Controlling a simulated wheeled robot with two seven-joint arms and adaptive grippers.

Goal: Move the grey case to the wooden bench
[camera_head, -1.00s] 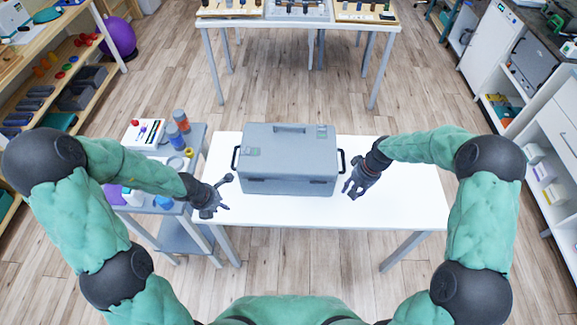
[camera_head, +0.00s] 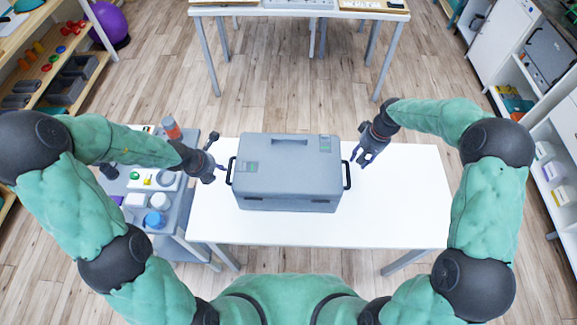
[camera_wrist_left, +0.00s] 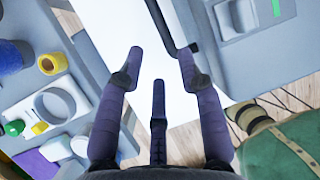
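The grey case (camera_head: 287,172) sits closed on a white table (camera_head: 400,215), with a black handle on each short side. My left gripper (camera_head: 212,168) is just left of the case, close to its left handle (camera_head: 230,171). In the left wrist view my left gripper (camera_wrist_left: 158,85) has its fingers spread with nothing between them, and part of the case (camera_wrist_left: 255,40) shows at upper right. My right gripper (camera_head: 363,157) is beside the case's right handle (camera_head: 347,175), apart from it, with fingers spread and empty. I cannot pick out a wooden bench for certain.
A grey trolley (camera_head: 178,215) with bottles, jars and small items stands against the table's left side. Another table (camera_head: 290,14) is at the back. Shelves line the left, and white cabinets (camera_head: 555,150) the right. Wooden floor is clear between the tables.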

